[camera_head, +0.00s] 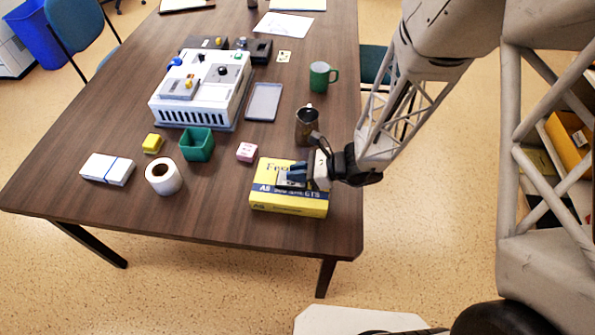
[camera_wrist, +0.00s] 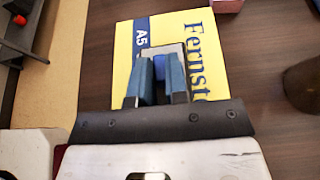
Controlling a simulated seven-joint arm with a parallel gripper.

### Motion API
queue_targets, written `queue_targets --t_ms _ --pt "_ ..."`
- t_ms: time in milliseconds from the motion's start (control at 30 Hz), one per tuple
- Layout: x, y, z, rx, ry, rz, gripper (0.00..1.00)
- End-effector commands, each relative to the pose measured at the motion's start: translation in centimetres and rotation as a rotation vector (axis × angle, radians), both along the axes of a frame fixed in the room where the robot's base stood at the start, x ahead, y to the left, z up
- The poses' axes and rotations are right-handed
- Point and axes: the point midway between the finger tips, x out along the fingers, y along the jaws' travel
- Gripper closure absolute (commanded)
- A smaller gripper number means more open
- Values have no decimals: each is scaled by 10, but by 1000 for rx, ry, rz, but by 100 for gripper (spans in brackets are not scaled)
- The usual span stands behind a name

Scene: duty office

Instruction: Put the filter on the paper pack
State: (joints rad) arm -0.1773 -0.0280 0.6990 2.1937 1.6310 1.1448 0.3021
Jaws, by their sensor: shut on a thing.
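The paper pack (camera_head: 290,207) is a yellow box with blue print and a dark blue stripe, lying flat near the table's front right corner. It also fills the middle of the wrist view (camera_wrist: 205,22). My gripper (camera_head: 291,178) is over the pack's top, its blue fingers pointing down at it in the wrist view (camera_wrist: 159,72). The fingers are shut on a small grey, flat piece with a blue part, which looks like the filter (camera_wrist: 178,48). The fingers hide much of it. I cannot tell whether it touches the pack.
A dark mug (camera_head: 306,125) stands just behind the pack, close to my wrist. A pink block (camera_head: 247,152), a green bin (camera_head: 197,146) and a white roll (camera_head: 163,177) stand to the left. A white machine (camera_head: 200,90) and a grey tray (camera_head: 264,102) are farther back.

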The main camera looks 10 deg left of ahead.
Motion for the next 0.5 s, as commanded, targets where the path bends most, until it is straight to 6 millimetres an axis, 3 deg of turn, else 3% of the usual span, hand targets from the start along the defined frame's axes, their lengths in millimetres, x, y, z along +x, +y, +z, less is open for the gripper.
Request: queue_targets --t_ms 367,400,500 --pt "0 0 -3 0 1 0 100" --pt "0 0 -3 0 0 0 83" --pt "0 0 -3 0 0 0 68"
